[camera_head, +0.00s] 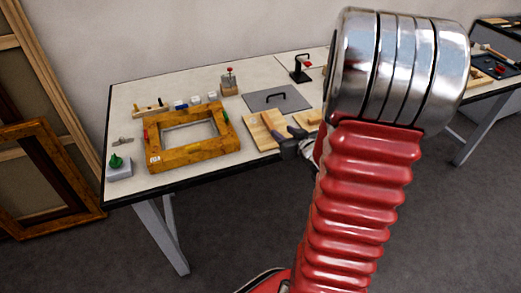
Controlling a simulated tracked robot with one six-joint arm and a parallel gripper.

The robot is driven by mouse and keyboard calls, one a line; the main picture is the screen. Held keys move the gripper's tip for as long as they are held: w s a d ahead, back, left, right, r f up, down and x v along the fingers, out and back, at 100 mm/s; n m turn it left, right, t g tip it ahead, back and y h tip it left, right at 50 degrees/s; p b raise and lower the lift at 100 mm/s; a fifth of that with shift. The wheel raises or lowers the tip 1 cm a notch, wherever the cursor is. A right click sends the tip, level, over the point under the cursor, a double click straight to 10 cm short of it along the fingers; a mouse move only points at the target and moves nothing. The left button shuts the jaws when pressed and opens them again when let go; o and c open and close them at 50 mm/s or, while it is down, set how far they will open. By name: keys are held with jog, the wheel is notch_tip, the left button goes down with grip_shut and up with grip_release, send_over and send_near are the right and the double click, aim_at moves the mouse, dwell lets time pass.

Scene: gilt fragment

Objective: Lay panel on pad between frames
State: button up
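A grey flat plate (262,103) with a black bar handle lies on the worktable, right of the gilt frame. A gilt wooden frame (160,157) lies flat at the left, with a pale grey surface (190,133) inside its opening. A light wooden board (262,134) lies in front of the plate, and a smaller wooden piece (308,117) is to its right. Which of these is the panel or the pad, I cannot tell. My gripper (283,132) is low at the board's right side, its dark fingers apart. Whether it touches the board is unclear. My red arm hides the table's right part.
A black stand with a red part (301,69) and a small block with a red knob (229,82) stand at the back. A grey block with a green top (118,168) sits at the front left corner. Large frames (40,170) lean left of the table.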

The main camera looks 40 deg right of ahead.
jog(key=shift+w+a+r, duration=0.2)
jog(key=shift+a+r, duration=0.05)
jog(key=shift+r, duration=0.1)
jog(key=s+a+r+g, duration=0.2)
jog(key=a+r+g, duration=0.2)
jog(key=a+r, duration=0.65)
jog(key=s+a+r+n+g+y, duration=0.1)
jog(key=s+a, duration=0.6)
jog(key=a, duration=0.3)
jog(key=s+a+r+n+g+y, duration=0.1)
jog(key=s+a+n+g+y, duration=0.1)
jog(key=s+a, duration=0.6)
jog(key=shift+a, duration=1.25)
jog(key=shift+s, duration=0.1)
